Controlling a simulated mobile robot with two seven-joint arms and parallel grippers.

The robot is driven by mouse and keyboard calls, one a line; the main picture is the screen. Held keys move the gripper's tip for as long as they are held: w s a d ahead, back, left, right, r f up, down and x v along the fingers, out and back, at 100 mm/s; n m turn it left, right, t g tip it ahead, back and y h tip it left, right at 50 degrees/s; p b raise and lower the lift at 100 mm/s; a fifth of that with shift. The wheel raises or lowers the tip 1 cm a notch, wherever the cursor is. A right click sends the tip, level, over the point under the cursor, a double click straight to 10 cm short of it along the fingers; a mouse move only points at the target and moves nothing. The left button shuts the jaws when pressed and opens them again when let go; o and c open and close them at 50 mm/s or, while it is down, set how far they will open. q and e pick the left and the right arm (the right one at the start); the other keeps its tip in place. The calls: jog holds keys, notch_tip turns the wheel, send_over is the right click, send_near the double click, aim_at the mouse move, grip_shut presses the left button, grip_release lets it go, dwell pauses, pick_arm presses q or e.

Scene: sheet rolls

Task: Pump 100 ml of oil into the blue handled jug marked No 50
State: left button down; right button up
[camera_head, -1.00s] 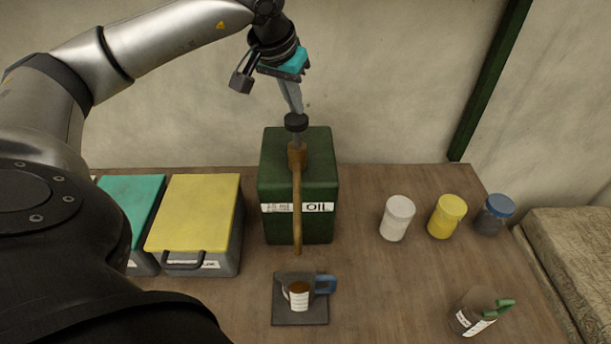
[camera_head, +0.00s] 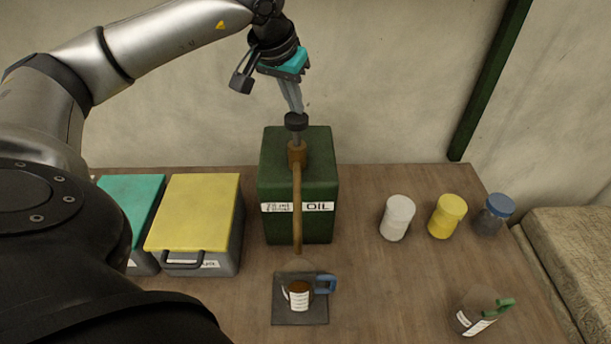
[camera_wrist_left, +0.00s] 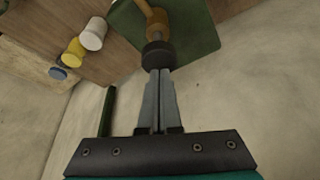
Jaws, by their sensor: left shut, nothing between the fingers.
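The blue handled jug (camera_head: 300,293) stands on a dark square plate (camera_head: 302,314) under the spout, with brown liquid and a white scale label showing. Its number cannot be read. The green oil can (camera_head: 322,180) stands behind it, with a brass spout pipe (camera_head: 297,205) and a black pump knob (camera_head: 296,121) on top. My left gripper (camera_head: 297,109) is shut and empty, pointing down with its fingertips at the top of the knob. The left wrist view shows the closed fingers (camera_wrist_left: 158,75) against the knob (camera_wrist_left: 158,54). My right gripper is not in view.
A green-handled jug (camera_head: 478,313) stands at the front right. White (camera_head: 397,218), yellow (camera_head: 446,217) and blue-lidded (camera_head: 493,215) jars stand at the right. Yellow-lidded (camera_head: 197,215) and teal-lidded (camera_head: 133,208) boxes stand at the left. The table between can and jars is clear.

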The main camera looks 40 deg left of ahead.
aim_at(294, 119)
pick_arm(q)
jog(key=shift+s+f+b, duration=0.1)
jog(key=shift+f+b, duration=1.5)
jog(key=shift+f, duration=0.6)
jog(key=shift+r, duration=0.1)
jog(key=shift+r+p, duration=2.15)
jog(key=shift+r, duration=0.35)
jog(key=shift+f, duration=0.15)
